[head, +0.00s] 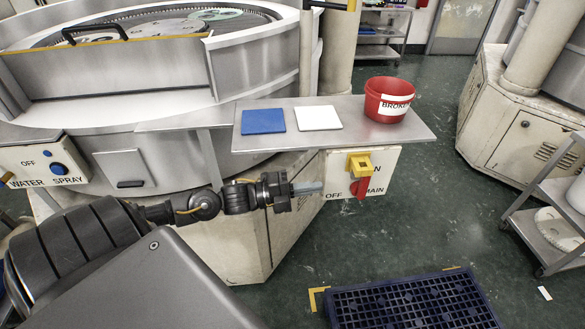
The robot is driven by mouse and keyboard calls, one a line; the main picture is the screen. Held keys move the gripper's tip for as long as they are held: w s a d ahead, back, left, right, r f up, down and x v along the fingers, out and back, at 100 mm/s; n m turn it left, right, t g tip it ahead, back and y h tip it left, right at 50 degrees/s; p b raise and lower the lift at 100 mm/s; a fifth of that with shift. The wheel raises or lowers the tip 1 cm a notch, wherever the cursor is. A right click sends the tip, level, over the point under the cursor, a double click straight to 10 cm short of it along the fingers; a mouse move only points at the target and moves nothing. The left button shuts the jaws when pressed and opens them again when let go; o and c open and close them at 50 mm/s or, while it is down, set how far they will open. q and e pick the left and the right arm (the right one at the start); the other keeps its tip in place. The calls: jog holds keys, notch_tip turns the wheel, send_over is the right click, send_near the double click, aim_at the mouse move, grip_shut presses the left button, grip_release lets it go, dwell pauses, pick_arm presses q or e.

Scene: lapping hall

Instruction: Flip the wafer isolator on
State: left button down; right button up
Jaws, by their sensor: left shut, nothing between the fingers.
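A rotary isolator switch (359,165) with a yellow plate and a red handle is on a cream panel (391,159) below the steel shelf. The panel reads OFF at lower left, MAIN at lower right, and a partly covered ON at upper right. The red handle (360,188) hangs downward, between OFF and MAIN; its exact setting is hard to tell. No wafer label is readable on it. My left gripper (318,187) is shut and empty, its fingertips pointing right, just left of the panel near the OFF label and apart from the handle. My right gripper is out of view.
A blue square (263,121), a white square (318,118) and a red BROKEN bucket (389,99) sit on the shelf (412,133) above. A WATER SPRAY box (36,165) is at left. A dark blue grate (410,303) lies on the floor; a trolley (549,230) stands right.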

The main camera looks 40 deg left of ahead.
pick_arm(q)
jog(key=v, duration=0.4)
jog(key=shift+r+b, duration=0.15)
jog(key=shift+b, duration=0.2)
